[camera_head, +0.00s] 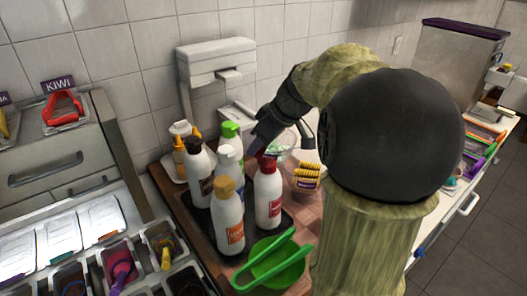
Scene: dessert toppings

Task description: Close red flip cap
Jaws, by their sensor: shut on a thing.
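A white squeeze bottle with a red label (268,197) stands upright in the group of bottles. Its red flip cap (268,160) is at the top, partly covered by my gripper. Whether the lid is up or down is too small to tell. My gripper (260,148) reaches down from the upper right and is shut on the red flip cap; its fingertips are small and dark here.
Close by stand bottles with an orange cap (229,188), a white cap (228,152), a green cap (230,130) and a black cap (195,146). A glass bowl and a honey-coloured dipper stack (306,178) lie right.

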